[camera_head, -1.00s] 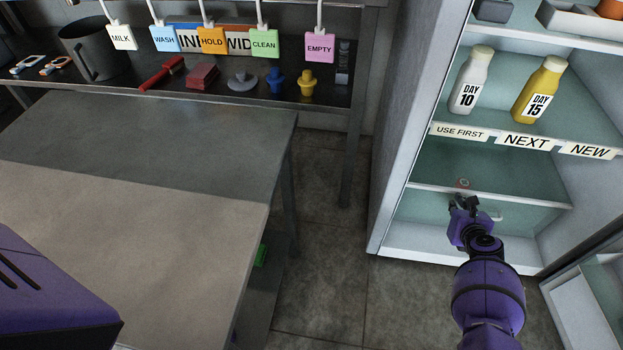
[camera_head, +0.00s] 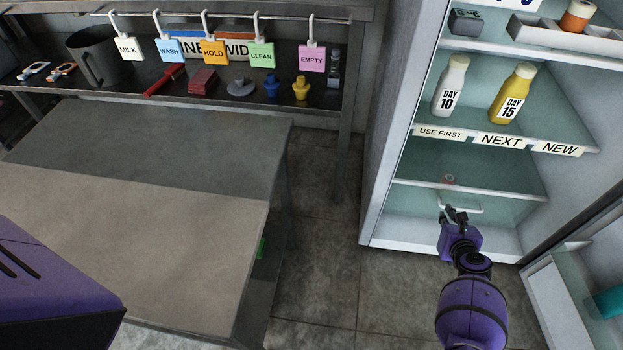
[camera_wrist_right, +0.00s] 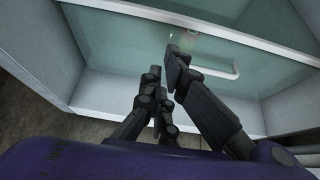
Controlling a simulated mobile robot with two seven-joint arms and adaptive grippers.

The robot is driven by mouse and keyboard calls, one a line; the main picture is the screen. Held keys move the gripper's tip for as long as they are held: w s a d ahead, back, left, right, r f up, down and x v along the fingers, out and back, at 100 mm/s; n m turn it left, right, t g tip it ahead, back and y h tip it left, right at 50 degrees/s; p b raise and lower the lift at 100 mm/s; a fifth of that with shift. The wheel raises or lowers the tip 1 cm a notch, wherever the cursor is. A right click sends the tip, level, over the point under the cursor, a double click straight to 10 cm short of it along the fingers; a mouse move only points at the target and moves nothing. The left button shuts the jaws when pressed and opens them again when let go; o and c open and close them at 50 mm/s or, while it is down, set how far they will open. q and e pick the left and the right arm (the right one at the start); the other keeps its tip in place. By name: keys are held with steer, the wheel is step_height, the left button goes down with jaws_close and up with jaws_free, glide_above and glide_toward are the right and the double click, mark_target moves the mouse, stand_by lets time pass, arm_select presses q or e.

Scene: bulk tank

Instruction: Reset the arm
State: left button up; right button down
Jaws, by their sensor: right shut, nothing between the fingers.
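My right arm is purple and reaches up from the lower right of the head view. My right gripper (camera_head: 455,214) is shut and empty, in front of the lower part of the open fridge (camera_head: 380,200). In the right wrist view its dark fingers (camera_wrist_right: 165,75) point toward a white handle (camera_wrist_right: 222,70) on a glassy lower panel. I cannot tell whether the fingers touch the handle. My left gripper is out of view. A purple part of my own body fills the lower left of the head view.
A bottle labelled DAY 10 (camera_head: 450,87) and a yellow DAY 15 bottle (camera_head: 513,93) stand on the fridge shelf. The fridge door (camera_head: 570,270) hangs open at right. A bare grey table (camera_head: 150,200) is at left. A rack with hanging tags (camera_head: 212,50) stands behind. Floor is clear between.

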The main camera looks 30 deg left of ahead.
steer(key=p+v, duration=0.2)
steer(key=v, duration=0.3)
steer(key=shift+s+f, duration=0.1)
